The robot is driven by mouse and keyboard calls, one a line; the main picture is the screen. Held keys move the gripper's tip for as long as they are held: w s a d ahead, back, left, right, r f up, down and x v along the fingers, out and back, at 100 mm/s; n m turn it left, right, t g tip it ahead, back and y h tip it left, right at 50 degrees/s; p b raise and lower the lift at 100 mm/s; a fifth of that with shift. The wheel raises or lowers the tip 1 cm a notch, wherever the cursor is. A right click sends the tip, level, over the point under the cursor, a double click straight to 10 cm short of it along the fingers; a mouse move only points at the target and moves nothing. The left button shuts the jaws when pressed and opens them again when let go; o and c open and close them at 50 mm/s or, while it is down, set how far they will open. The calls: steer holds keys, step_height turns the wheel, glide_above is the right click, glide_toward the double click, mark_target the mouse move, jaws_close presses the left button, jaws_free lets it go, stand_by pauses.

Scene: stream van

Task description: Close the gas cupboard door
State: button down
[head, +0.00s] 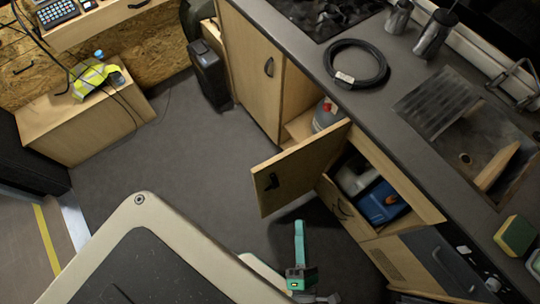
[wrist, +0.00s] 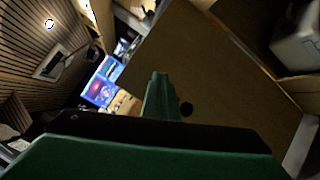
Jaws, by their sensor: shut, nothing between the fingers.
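The gas cupboard door (head: 306,165) is a pale wooden panel with a dark handle (head: 270,182). It stands open, swung out from the counter front over the floor. Behind it, the cupboard shows a grey bottle with a red top (head: 326,114), partly hidden by the door. My gripper (head: 299,224) is green, shut and empty, just below the door's lower edge in the head view. In the wrist view the shut fingers (wrist: 160,88) point towards the broad brown door panel (wrist: 215,85). I cannot tell whether they touch it.
An open drawer (head: 425,210) with white and blue containers (head: 382,203) juts out right of the door. A closed cupboard door (head: 253,75) is to the left. A black bin (head: 209,75) and a wooden box (head: 85,125) stand further left. The floor between is clear.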

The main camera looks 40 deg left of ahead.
step_height(320, 180, down, 5)
steer(key=a+n+g+y, duration=0.2)
steer(key=n+g+y, duration=0.35)
steer(key=n, duration=0.95)
steer(key=n+g, duration=0.2)
steer(key=n, duration=0.1)
glide_toward(265, 183)
steer(key=x, duration=0.6)
steer(key=shift+w+a+f, duration=0.1)
steer(key=shift+a, duration=0.15)
steer(key=shift+a, duration=0.1)
